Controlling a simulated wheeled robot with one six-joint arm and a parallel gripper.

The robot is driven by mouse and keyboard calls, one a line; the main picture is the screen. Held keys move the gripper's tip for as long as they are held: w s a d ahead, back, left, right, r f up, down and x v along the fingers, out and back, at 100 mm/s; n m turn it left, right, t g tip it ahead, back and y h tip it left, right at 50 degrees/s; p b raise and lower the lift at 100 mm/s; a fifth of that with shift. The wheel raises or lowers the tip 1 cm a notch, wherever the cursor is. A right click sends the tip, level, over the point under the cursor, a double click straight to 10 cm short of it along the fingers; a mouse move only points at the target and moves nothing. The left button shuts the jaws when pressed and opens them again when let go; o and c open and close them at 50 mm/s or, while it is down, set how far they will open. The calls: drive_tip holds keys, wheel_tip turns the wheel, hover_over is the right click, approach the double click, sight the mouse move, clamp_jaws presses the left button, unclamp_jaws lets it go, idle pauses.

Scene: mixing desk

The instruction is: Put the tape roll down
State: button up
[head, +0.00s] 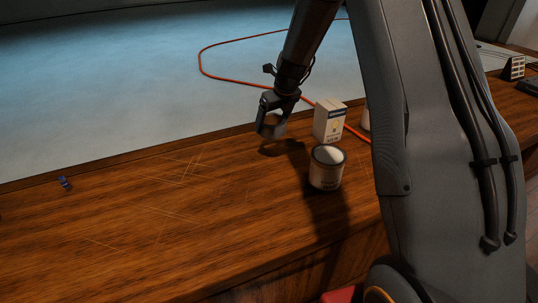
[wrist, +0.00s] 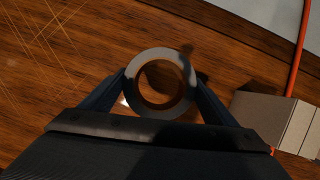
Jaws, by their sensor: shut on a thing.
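My gripper (head: 268,132) is shut on the tape roll (head: 272,127), above the wooden desk (head: 120,215). In the wrist view the tape roll (wrist: 136,69) is a grey ring with a round hole, held between the two dark fingers of my gripper (wrist: 160,88). The wood shows through the hole. A dark shadow lies on the desk beneath the roll in the head view, so it seems to hang a little above the surface.
A white box (head: 329,122) with a bulb picture stands just right of my gripper. A paint can (head: 326,172) stands in front of it. Another pale can (head: 366,120) is partly hidden by my arm. An orange cable (head: 240,82) runs behind. The desk to the left is mostly clear, with a small blue item (head: 65,183).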

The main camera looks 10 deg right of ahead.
drive_tip(key=f, duration=0.3)
drive_tip(key=f+p, duration=0.1)
drive_tip(key=f, duration=0.6)
drive_tip(key=shift+w+f+p, duration=0.25)
drive_tip(key=shift+p, duration=0.05)
drive_tip(key=o, duration=1.2)
drive_tip(key=shift+f, duration=0.15)
